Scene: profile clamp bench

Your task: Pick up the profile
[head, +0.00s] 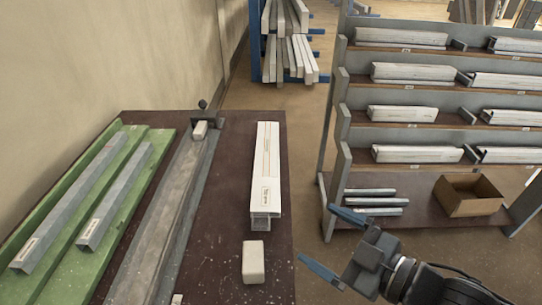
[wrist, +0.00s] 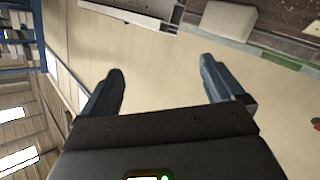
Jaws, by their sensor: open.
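The profile (head: 267,165) is a long white bar with a hollow end facing me. It lies lengthwise on the dark brown bench, near its right edge. In the wrist view the end of a white profile (wrist: 140,12) shows at the top edge, partly cut off. My gripper (head: 322,240) is open and empty, to the right of the bench and apart from the profile. In the wrist view its two blue-grey fingers (wrist: 160,85) are spread over bare floor.
A white block (head: 253,262) sits on the bench (head: 218,215) nearer me than the profile; a pale block also shows in the wrist view (wrist: 229,20). A grey rail (head: 165,215) and green supports with grey bars (head: 115,195) lie left. A shelf rack (head: 335,150) stands right, with a cardboard box (head: 468,196).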

